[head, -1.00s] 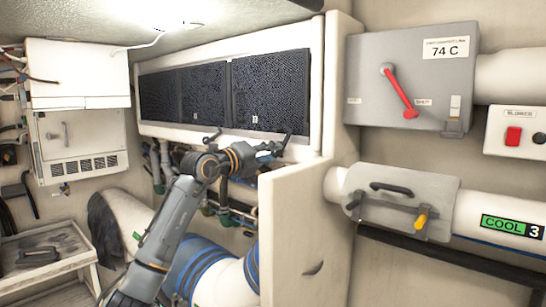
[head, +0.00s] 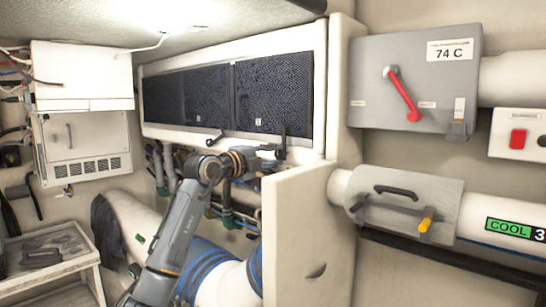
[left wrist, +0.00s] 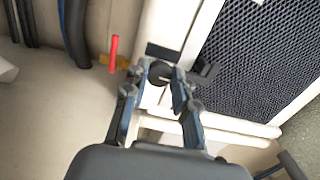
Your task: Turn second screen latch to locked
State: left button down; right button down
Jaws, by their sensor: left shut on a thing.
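Two dark mesh screens, the left one (head: 187,94) and the right one (head: 277,92), sit side by side in a white frame. A first black latch (head: 214,137) is under the left screen. A second black latch (head: 283,136) is under the right screen, its lever close to upright. My left gripper (head: 268,149) is at the second latch. In the left wrist view its fingers (left wrist: 164,76) straddle the latch's dark round part (left wrist: 161,70), next to the mesh (left wrist: 262,55). The fingers partly hide the latch. My right gripper is not in view.
A white panel (head: 297,240) stands right of my left arm. A grey box with a red lever (head: 402,95) and a pipe hatch (head: 408,203) are at the right. Hoses and a blue-banded duct (head: 215,270) lie below the screens.

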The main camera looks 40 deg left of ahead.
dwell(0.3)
pick_arm(q)
jog(key=c, duration=1.1)
grip_release()
jog(key=shift+o, duration=0.2)
jog(key=s+a, duration=0.1)
jog(key=s, duration=1.1)
jog(key=shift+f, duration=0.1)
